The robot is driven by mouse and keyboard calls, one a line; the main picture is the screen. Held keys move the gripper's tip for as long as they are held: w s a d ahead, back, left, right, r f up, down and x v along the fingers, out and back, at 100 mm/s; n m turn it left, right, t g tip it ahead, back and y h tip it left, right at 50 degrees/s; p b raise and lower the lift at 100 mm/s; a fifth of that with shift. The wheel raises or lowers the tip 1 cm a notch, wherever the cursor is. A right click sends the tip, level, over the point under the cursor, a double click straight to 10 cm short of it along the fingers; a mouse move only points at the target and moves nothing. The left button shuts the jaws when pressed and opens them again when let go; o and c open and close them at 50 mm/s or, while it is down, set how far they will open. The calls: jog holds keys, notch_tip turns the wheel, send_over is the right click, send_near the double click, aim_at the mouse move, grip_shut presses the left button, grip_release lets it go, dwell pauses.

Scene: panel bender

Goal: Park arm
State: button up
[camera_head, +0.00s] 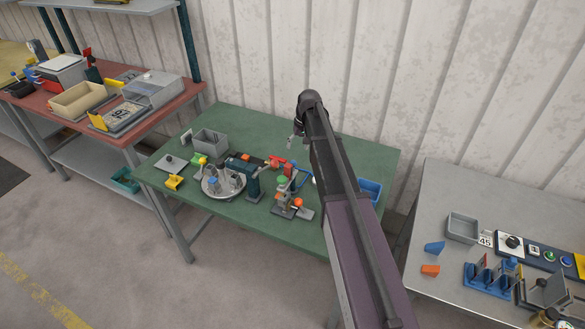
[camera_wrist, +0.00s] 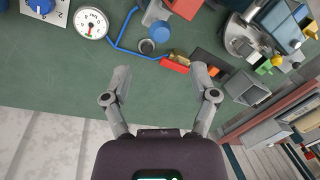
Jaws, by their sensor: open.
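My gripper (camera_wrist: 161,85) is open and empty in the wrist view, its two grey fingers spread wide above the green table. No object sits between the fingertips. A red and brass fitting (camera_wrist: 177,64) lies just beyond them, apart from the fingers. In the head view my arm reaches across the right part of the green table (camera_head: 350,155), its far end near the table's back edge. Only a small part of my gripper (camera_head: 291,139) shows there, beside the dark wrist.
The table holds a round fixture (camera_head: 222,184), a grey bin (camera_head: 211,142), a blue bin (camera_head: 369,189) and a gauge (camera_wrist: 91,23). A red bench (camera_head: 150,110) stands left and a grey bench (camera_head: 440,200) right. A ribbed wall (camera_head: 250,60) stands behind.

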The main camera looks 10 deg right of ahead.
aim_at(293, 161)
jog(key=shift+a+f+b, duration=0.3)
jog(key=shift+f+b, duration=1.05)
jog(key=shift+f, duration=0.1)
jog(key=shift+a+f+b, duration=0.25)
jog(key=shift+f+b, duration=1.05)
jog(key=shift+f, duration=0.1)
jog(key=shift+a+f+b, duration=0.3)
jog(key=shift+f+b, duration=1.05)
jog(key=shift+f, duration=0.1)
grip_shut()
jog(key=shift+a, duration=0.1)
